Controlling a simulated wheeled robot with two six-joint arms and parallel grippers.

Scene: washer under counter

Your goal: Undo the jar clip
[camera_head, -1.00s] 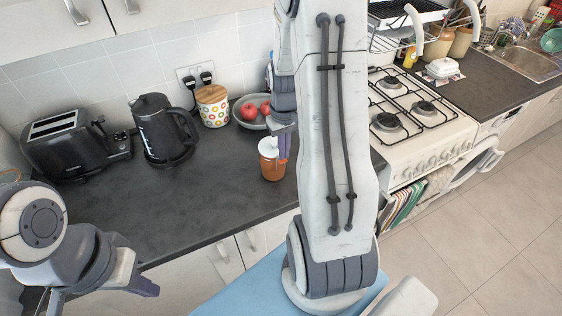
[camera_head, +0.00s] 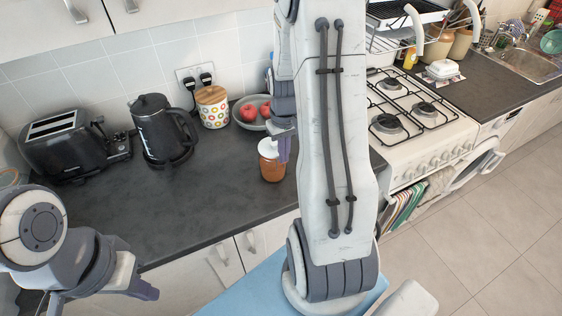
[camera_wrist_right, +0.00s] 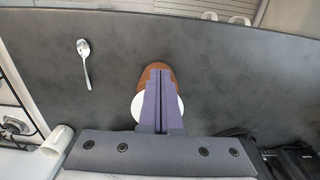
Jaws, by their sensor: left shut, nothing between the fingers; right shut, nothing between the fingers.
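The jar (camera_head: 272,170) stands upright on the dark counter, with orange-brown contents and a white lid (camera_head: 268,148). In the right wrist view the brown jar (camera_wrist_right: 158,68) and its white lid (camera_wrist_right: 138,106) show behind my fingers. My right gripper (camera_head: 284,150) is shut and empty, its fingers pointing down at the jar's right side; I cannot tell whether they touch it. It also shows in the right wrist view (camera_wrist_right: 160,72). The clip is hidden or too small to make out. My left gripper (camera_head: 150,292) is shut and empty at lower left, away from the jar.
Behind the jar are a fruit bowl (camera_head: 244,121) with red apples and a dotted canister (camera_head: 213,108). A black kettle (camera_head: 160,130) and toaster (camera_head: 62,145) stand to the left. A spoon (camera_wrist_right: 84,62) lies on the counter. The gas hob (camera_head: 415,115) is right. Front-left counter is clear.

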